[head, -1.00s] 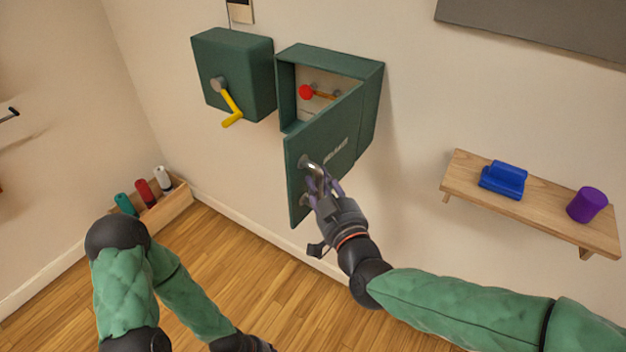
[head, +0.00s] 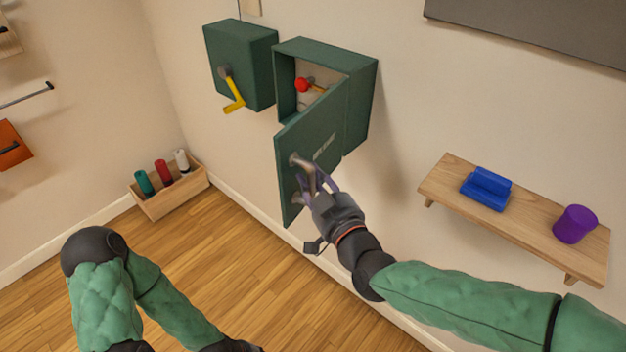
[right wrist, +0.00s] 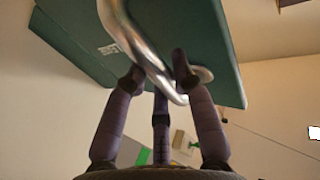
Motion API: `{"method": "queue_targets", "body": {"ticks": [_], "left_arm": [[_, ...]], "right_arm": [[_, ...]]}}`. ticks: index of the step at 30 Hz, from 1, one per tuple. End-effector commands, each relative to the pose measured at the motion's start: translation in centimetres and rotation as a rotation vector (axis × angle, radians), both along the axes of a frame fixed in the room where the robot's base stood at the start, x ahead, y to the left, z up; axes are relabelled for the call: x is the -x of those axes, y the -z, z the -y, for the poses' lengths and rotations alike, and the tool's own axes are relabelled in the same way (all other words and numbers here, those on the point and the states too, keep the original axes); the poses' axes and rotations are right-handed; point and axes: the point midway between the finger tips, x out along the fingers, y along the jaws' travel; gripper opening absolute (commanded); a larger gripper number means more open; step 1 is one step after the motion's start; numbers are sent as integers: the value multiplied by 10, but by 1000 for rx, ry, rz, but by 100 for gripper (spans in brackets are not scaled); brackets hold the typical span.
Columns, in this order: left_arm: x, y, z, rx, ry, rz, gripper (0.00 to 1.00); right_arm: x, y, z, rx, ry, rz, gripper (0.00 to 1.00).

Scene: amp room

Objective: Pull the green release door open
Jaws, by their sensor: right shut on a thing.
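The green release door (head: 315,137) stands swung out from its green wall box (head: 361,105), partly open, with pale lettering on its face. A red knob (head: 302,84) on a yellowish lever shows inside the box. My right gripper (head: 312,184) is shut on the door's metal handle (head: 298,162). In the right wrist view, the fingers (right wrist: 160,82) close around the curved silver handle (right wrist: 132,40), with the green door panel (right wrist: 185,30) behind it. My left arm is at the lower left of the head view; its gripper is cut off at the bottom edge and its fingers do not show.
A second green box (head: 240,65) with a yellow crank (head: 233,95) hangs left of the open one. A wooden shelf (head: 520,222) at right holds a blue object (head: 486,188) and a purple cup (head: 575,224). A wooden bin (head: 172,200) with bottles stands on the floor.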

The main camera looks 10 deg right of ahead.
Motion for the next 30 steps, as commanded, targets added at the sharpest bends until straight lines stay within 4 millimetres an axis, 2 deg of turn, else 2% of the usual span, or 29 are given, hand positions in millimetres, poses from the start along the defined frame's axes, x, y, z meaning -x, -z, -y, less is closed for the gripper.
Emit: {"method": "queue_targets", "body": {"ticks": [2,3,5,19,23,30], "left_arm": [[0,0,0,0,0,0,40],[0,0,0,0,0,0,40],[0,0,0,0,0,0,40],[0,0,0,0,0,0,40],[0,0,0,0,0,0,40],[0,0,0,0,0,0,40]], "right_arm": [[-1,-3,2,-3,5,6,0],[-1,-3,2,-3,5,5,34],[-1,-3,1,-3,5,6,51],[6,-2,2,-2,2,3,51],[20,-2,6,-3,1,6,51],[59,-3,17,-3,2,6,51]]}}
